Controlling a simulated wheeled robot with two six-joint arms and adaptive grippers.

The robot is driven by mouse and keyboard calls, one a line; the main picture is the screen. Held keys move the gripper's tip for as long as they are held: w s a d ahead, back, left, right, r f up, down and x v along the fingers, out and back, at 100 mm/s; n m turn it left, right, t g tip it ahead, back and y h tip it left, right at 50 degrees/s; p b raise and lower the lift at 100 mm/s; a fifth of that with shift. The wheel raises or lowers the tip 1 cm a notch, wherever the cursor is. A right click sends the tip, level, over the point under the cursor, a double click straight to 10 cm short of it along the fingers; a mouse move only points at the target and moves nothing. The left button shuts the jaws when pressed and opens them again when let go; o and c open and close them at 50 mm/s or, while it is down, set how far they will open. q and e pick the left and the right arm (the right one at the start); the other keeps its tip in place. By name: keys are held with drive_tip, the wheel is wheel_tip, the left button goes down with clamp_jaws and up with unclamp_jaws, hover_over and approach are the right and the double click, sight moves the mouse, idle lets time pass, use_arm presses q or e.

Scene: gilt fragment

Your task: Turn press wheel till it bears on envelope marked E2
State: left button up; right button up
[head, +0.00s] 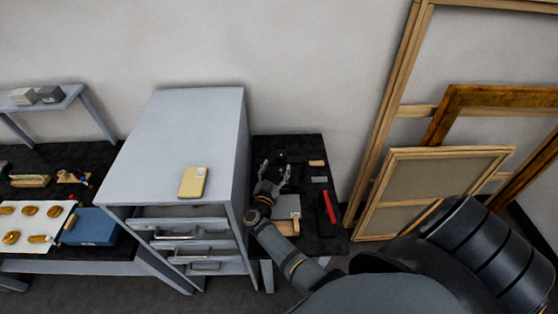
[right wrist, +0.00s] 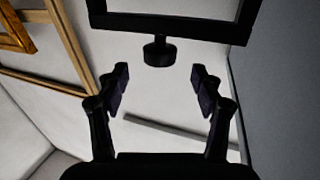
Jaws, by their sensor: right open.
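My right gripper (head: 275,171) is over the dark side table, right of the grey cabinet. Its fingers are apart and empty; they also show in the right wrist view (right wrist: 160,82). Just beyond the fingertips there, a dark round knob (right wrist: 158,51), perhaps the press wheel, sits on a short stem against a black frame (right wrist: 172,22). The knob is between the finger lines, not gripped. In the head view the press is mostly lost against the dark table. A pale flat piece (head: 288,207) lies near my wrist, partly hidden. No E2 marking is readable. My left gripper is out of view.
A tan packet with a pale label (head: 193,182) lies on the grey cabinet (head: 190,130). A red bar (head: 326,207) and small blocks lie on the dark table (head: 300,148). Wooden frames (head: 430,185) lean at right. A blue box (head: 90,228) stands at left.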

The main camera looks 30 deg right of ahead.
drive_tip(key=shift+s+a, duration=0.3)
drive_tip(key=shift+w+d, duration=0.1)
drive_tip(key=n+t+y+b, duration=0.4)
drive_tip(key=n+t+y, duration=0.3)
drive_tip(key=y, duration=0.4)
approach(284, 159)
drive_tip(key=w+n+g, duration=0.1)
drive_tip(key=w, duration=0.4)
drive_tip(key=w+d+b, duration=0.1)
drive_tip(key=w, duration=0.5)
drive_tip(key=shift+w+d+r, duration=0.3)
drive_tip(key=shift+r, duration=0.1)
drive_tip(key=shift+w+r, duration=0.1)
drive_tip(key=shift+w, duration=0.25)
